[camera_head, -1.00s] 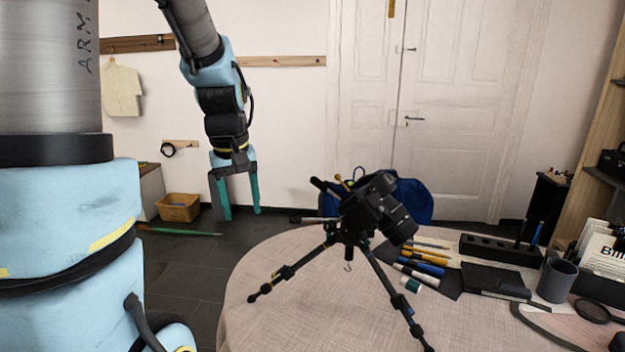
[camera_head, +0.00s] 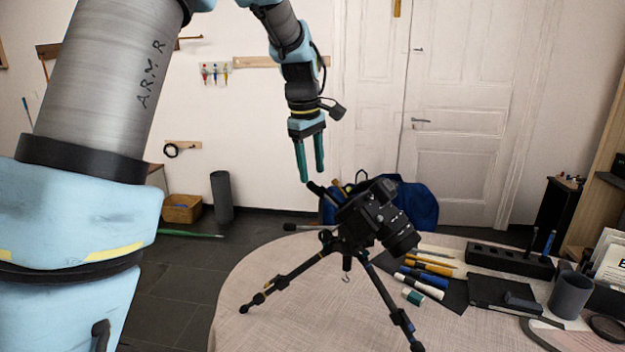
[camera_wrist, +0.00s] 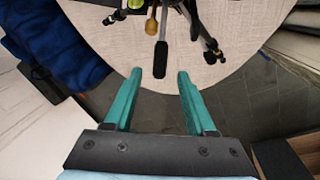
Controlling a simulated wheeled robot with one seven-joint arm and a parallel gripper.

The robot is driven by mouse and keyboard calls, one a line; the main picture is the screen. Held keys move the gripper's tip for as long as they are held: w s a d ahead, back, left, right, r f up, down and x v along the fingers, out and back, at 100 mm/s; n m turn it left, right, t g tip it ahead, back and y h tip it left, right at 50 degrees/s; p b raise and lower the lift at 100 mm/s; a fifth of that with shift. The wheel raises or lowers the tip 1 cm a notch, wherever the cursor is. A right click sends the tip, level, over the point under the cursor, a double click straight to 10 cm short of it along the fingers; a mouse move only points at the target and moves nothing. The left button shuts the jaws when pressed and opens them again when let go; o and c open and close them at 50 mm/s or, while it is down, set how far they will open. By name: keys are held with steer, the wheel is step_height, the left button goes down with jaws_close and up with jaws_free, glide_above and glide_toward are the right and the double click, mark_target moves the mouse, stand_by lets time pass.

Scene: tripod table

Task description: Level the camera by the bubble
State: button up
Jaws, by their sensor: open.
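The black camera (camera_head: 378,217) sits on a tripod (camera_head: 345,245) on the round table, tilted with its lens pointing down to the right. A black handle (camera_head: 318,190) sticks up to the left from the tripod head, and a second one (camera_head: 296,227) points left lower down. My gripper (camera_head: 313,175) is open and empty, fingers down, just above the upper handle. In the wrist view a black handle (camera_wrist: 161,58) lies between and just beyond the fingertips, apart from both. A brown knob (camera_wrist: 151,26) and a small yellow-green round thing, perhaps the bubble (camera_wrist: 135,3), show beyond it.
The table (camera_head: 290,320) has clear cloth at its front left. Pens (camera_head: 428,268), a black organiser (camera_head: 510,261) and a grey cup (camera_head: 571,294) stand to the right. A blue bag (camera_head: 415,203) is behind the tripod.

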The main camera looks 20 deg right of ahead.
mark_target(314, 184)
steer(key=shift+w+d+f+p, duration=0.1)
steer(key=shift+d+f+p, duration=0.1)
steer(key=shift+f, duration=0.9)
steer(key=shift+d+f+p, duration=0.1)
steer(key=shift+f+p, duration=0.05)
steer(key=shift+f, duration=0.95)
jaws_close()
